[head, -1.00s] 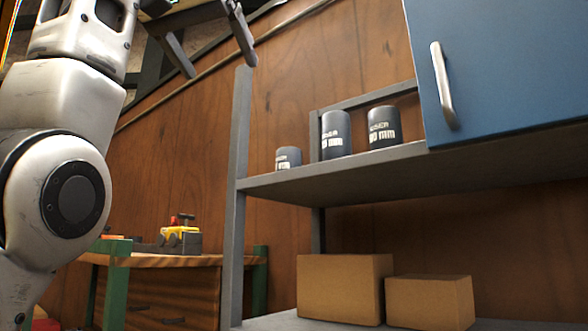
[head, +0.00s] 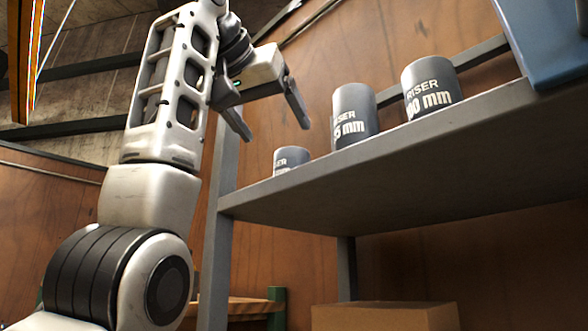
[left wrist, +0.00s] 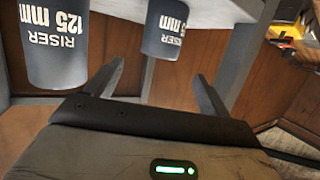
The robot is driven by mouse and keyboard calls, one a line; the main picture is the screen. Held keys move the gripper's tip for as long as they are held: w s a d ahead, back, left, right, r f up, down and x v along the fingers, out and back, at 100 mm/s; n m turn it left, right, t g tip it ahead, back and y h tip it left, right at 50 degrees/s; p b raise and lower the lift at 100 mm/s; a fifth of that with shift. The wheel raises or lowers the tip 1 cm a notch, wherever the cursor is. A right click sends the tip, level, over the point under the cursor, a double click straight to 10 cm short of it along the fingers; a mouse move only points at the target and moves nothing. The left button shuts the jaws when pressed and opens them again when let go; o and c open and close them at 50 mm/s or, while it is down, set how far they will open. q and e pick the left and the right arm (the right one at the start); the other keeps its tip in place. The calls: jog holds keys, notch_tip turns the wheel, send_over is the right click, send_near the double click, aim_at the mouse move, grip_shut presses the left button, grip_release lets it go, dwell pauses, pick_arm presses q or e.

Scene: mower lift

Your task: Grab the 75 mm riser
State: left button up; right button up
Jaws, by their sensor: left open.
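Three dark grey risers with white lettering stand upright on the grey shelf (head: 400,165). The shortest riser (head: 291,160) is leftmost, its size not readable in the head view. The middle riser (head: 355,118) shows a number ending in 5 mm.
A grey post (head: 217,260) carries the shelf's left end, close to my left arm. A cardboard box (head: 385,317) sits below the shelf. A workbench (head: 240,307) is at lower left.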

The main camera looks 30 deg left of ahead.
aim_at(296, 165)
pick_arm(q)
jog(key=x, duration=0.4)
jog(key=shift+w+f, duration=0.1)
jog(key=shift+w, duration=0.25)
jog(key=p+x, duration=0.1)
jog(key=x, duration=0.4)
jog(key=shift+w+f+p, duration=0.3)
jog(key=shift+f+p, duration=0.05)
jog(key=shift+p, duration=0.05)
jog(key=c, duration=1.2)
